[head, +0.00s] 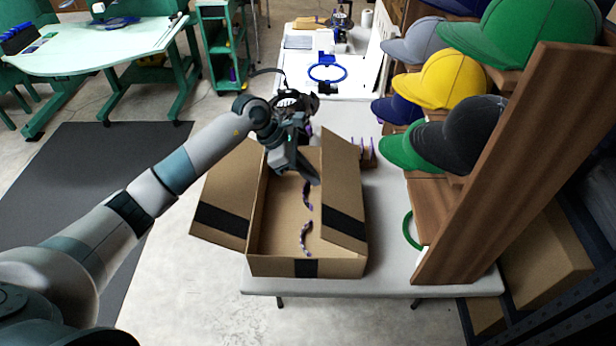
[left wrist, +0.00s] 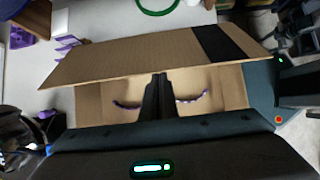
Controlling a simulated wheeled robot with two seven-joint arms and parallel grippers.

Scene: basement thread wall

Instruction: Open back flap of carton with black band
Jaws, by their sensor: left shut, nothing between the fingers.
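The open brown carton (head: 306,266) with a black band (head: 306,268) stands on the white table. Its left flap (head: 228,190) is folded outward and down. Its right flap (head: 343,185) stands up, tilted a little over the opening. The far end of the carton is partly hidden by my left gripper, so I cannot tell how the back flap lies. My left gripper (head: 314,180) is shut and empty, pointing down over the far half of the opening, beside the right flap. In the left wrist view its closed fingers (left wrist: 160,80) are in front of that flap (left wrist: 150,57). My right gripper is out of view.
Two purple wavy strips (head: 305,237) lie inside the carton. A wooden rack (head: 505,160) with several caps rises to the right, close to the carton. A green ring (head: 411,230) lies between them. Purple-edged pieces (head: 363,150) stand behind the right flap. Open floor lies to the left.

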